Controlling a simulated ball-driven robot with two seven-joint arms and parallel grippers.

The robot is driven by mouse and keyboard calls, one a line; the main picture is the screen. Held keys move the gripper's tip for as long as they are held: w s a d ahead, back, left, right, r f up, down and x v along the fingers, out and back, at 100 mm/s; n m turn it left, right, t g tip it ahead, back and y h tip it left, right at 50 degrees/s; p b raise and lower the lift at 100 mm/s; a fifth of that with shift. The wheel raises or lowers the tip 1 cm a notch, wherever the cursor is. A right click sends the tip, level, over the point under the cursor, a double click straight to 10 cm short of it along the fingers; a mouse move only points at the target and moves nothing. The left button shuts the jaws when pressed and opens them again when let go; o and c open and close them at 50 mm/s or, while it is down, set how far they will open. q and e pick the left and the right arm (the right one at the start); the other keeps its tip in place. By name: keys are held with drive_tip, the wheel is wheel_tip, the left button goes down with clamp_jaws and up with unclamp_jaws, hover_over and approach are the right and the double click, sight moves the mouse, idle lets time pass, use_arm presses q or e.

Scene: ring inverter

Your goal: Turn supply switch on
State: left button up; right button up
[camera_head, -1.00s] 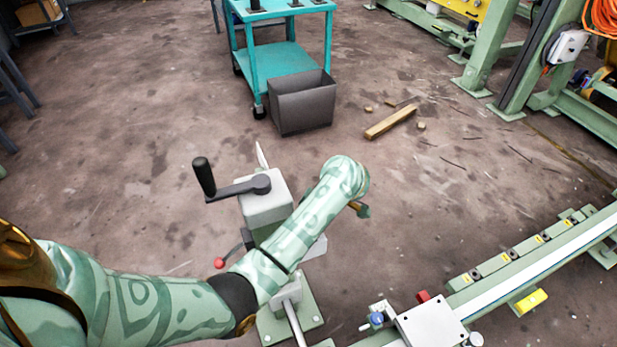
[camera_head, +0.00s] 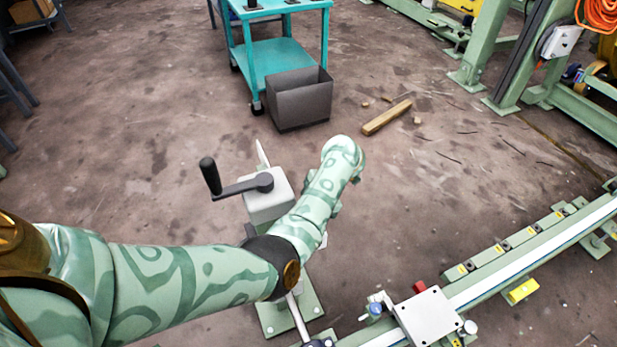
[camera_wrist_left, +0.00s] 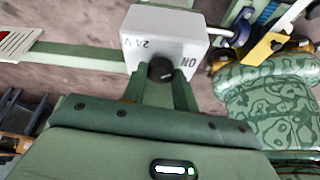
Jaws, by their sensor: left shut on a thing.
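In the left wrist view, a white switch box (camera_wrist_left: 166,36) carries the black lettering "24 V" and "ON", seen upside down or tilted. A dark round knob (camera_wrist_left: 161,69) sits on its near face, close to the "ON" lettering. My left gripper (camera_wrist_left: 165,84) is shut on this knob, with one green finger on each side. The exact angle of the knob is hard to tell between the fingers. My right gripper is in neither view.
A grey crank machine (camera_head: 268,205) with a black handle stands beside my left forearm. A green rail (camera_head: 540,243) with a white plate carriage (camera_head: 428,316) runs along the lower right. A teal cart (camera_head: 280,60), a grey bin (camera_head: 300,102) and a wooden beam (camera_head: 387,117) are farther off.

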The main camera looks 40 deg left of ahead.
use_arm(q)
drive_tip(key=n+h, duration=0.1)
drive_tip(key=n, duration=0.1)
drive_tip(key=shift+w+n, duration=0.1)
drive_tip(key=shift+n, duration=0.3)
drive_tip(key=n+g+h, duration=0.1)
drive_tip(key=n, duration=0.2)
drive_tip(key=shift+a+n, duration=0.1)
drive_tip(key=shift+n, duration=0.2)
drive_tip(key=n+h, duration=0.1)
drive_tip(key=n, duration=0.1)
drive_tip(key=shift+n+h, duration=0.3)
drive_tip(key=shift+a+n, duration=0.1)
drive_tip(key=shift+n, duration=0.5)
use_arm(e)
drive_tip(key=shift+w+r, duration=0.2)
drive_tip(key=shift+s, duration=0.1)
use_arm(q)
drive_tip(key=o, duration=1)
